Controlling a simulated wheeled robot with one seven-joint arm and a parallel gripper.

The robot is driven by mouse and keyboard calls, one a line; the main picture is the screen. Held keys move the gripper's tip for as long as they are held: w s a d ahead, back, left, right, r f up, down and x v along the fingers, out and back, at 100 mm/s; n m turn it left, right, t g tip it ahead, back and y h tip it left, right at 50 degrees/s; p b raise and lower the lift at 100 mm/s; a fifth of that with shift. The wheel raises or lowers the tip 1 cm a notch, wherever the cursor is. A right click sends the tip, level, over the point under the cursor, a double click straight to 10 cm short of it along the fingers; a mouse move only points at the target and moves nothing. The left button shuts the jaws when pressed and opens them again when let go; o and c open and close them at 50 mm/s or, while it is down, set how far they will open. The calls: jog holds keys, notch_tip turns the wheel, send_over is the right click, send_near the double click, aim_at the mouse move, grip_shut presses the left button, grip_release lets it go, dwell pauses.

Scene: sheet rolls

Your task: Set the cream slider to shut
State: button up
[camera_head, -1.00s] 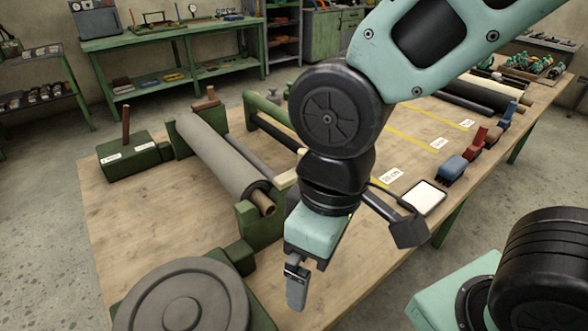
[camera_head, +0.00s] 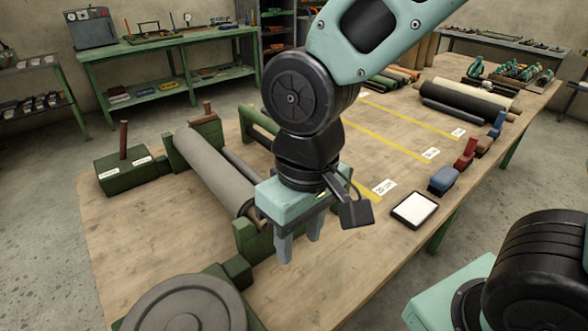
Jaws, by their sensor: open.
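I cannot make out the cream slider in the present view; my arm and gripper cover the area beside the grey roll's near end, where a small cream piece showed earlier. My gripper (camera_head: 299,249) is open and empty, fingers pointing down, just right of the near end of the grey roll (camera_head: 212,170) and its green stand (camera_head: 251,240). A green box (camera_head: 128,176) with a brown upright lever (camera_head: 124,140) and two small white labels stands at the left of the table; the label text is too small to read.
A grey round disc (camera_head: 185,308) is at the front left. A white-topped pad (camera_head: 415,209) and blue (camera_head: 443,180) and red (camera_head: 466,153) pieces line the right edge of the wooden table (camera_head: 330,275). Dark rolls (camera_head: 455,110) lie at the back right.

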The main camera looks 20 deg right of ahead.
jog(key=w+d+r+m+p, duration=0.4)
jog(key=w+r+m+p, duration=0.2)
jog(key=w+m, duration=0.3)
jog(key=w+d+r+m+p, duration=0.5)
jog(key=w+m, duration=0.3)
jog(key=w, duration=0.2)
jog(key=shift+h, duration=0.3)
jog(key=f+p, duration=0.2)
jog(key=f, duration=0.6)
jog(key=f+p, duration=0.1)
jog(key=f, duration=0.8)
jog(key=shift+w+a+f+p, duration=0.1)
jog(key=shift+a+f+p, duration=0.1)
jog(key=shift+p, duration=0.15)
jog(key=shift+r, duration=0.1)
